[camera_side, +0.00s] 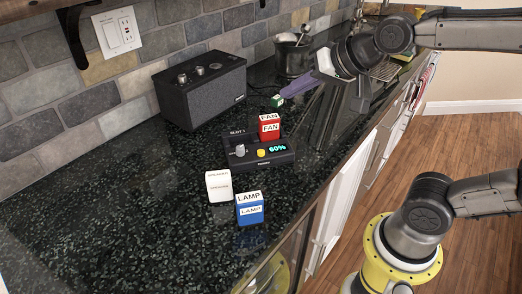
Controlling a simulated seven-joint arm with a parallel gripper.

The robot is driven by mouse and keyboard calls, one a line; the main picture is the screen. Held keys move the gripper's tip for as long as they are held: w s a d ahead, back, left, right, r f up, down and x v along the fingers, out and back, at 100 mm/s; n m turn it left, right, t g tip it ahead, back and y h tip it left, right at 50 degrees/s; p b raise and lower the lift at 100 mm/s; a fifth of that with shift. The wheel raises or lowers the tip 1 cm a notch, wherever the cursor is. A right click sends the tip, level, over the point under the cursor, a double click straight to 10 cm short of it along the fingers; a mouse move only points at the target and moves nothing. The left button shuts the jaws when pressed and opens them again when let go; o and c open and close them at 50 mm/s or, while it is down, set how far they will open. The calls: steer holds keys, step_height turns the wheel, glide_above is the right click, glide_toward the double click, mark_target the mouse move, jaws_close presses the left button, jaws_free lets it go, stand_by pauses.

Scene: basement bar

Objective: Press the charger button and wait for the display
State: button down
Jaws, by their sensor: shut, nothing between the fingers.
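The black charger (256,163) lies on the dark speckled counter, marked "SLOT 1". It has a grey knob (240,150), a yellow button (262,153) and a lit display (277,149) reading "60%" in green. A red block (269,127) labelled "FAN" stands upright at the charger's back; whether it is seated in a slot is hard to tell. My gripper (279,101) is shut and empty, with purple fingers and a green-and-white tip. It is above and behind the charger, clear of the button.
A white block (219,186) labelled "SPEAKER" and a blue block (250,209) labelled "LAMP" stand in front of the charger. A black speaker box (201,90) stands behind, near the tiled wall. A metal pot (292,57) is further back. The left counter is clear.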

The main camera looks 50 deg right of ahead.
steer(key=m, duration=0.1)
glide_above(261, 152)
steer(key=s, duration=0.2)
step_height(261, 152, down, 3)
steer(key=f, duration=0.1)
steer(key=w+f, duration=0.1)
steer(key=f, duration=0.1)
steer(key=shift+d, duration=0.1)
steer(key=shift+f, duration=4.45)
steer(key=shift+f, duration=0.4)
